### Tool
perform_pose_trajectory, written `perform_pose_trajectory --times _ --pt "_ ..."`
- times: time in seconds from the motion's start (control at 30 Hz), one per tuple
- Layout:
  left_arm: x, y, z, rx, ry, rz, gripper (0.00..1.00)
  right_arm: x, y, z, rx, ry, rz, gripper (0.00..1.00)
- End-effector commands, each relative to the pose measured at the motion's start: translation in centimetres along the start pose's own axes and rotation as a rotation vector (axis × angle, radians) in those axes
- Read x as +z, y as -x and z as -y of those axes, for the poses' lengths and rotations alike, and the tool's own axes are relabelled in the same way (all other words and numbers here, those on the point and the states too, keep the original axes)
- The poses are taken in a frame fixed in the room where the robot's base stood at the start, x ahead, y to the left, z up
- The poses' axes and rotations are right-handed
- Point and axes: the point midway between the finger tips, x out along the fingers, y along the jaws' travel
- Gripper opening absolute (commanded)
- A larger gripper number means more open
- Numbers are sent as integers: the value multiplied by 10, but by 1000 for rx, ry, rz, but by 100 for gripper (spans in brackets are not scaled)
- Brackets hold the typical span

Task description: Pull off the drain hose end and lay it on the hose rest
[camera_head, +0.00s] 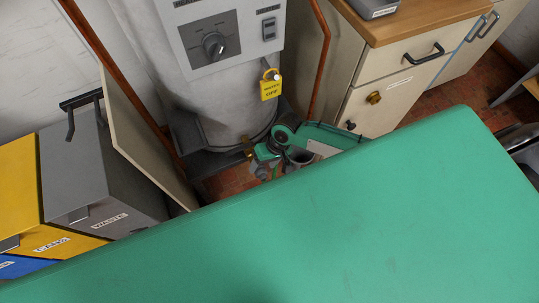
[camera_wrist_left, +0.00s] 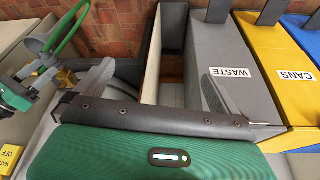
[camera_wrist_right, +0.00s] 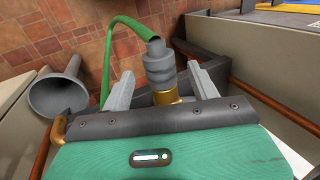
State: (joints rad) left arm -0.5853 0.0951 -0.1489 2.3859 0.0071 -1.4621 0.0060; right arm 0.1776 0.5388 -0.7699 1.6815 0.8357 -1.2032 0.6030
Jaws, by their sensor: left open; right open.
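The green drain hose (camera_wrist_right: 118,45) ends in a grey ribbed hose end (camera_wrist_right: 160,68), which sits on a brass fitting (camera_wrist_right: 170,97) in the right wrist view. My right gripper (camera_wrist_right: 159,78) is open, with one finger on each side of the hose end; I cannot tell if they touch it. In the head view my right gripper (camera_head: 262,162) is low in front of the heater, partly hiding the hose. My left gripper (camera_wrist_left: 156,86) is open and empty in the left wrist view; it does not show in the head view. I cannot identify a hose rest for sure.
A grey funnel (camera_wrist_right: 60,97) stands left of the fitting over the brick floor. A pale cylindrical tank (camera_head: 225,100) with a yellow tag (camera_head: 270,87) stands behind. A grey waste bin (camera_head: 90,180) and a yellow cans bin (camera_head: 20,195) are left; a drawer cabinet (camera_head: 365,110) is right.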

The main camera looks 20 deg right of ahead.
Motion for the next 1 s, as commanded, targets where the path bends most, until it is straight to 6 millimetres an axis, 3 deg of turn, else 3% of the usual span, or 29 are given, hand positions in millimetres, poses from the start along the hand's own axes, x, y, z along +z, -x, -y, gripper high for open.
perform_pose_trajectory --times 0.2,0.53,0.8,1.0 --pt "0 9 0 -1 0 -10 100 0 -20 0 0 0 -1 61" --pt "-1 12 0 -1 0 -12 100 0 -22 0 1 1 -1 61" --pt "-1 11 0 -1 -1 -12 100 0 -22 0 1 1 -1 11" --pt "-1 14 0 0 1 -11 100 2 -21 0 2 0 0 11"
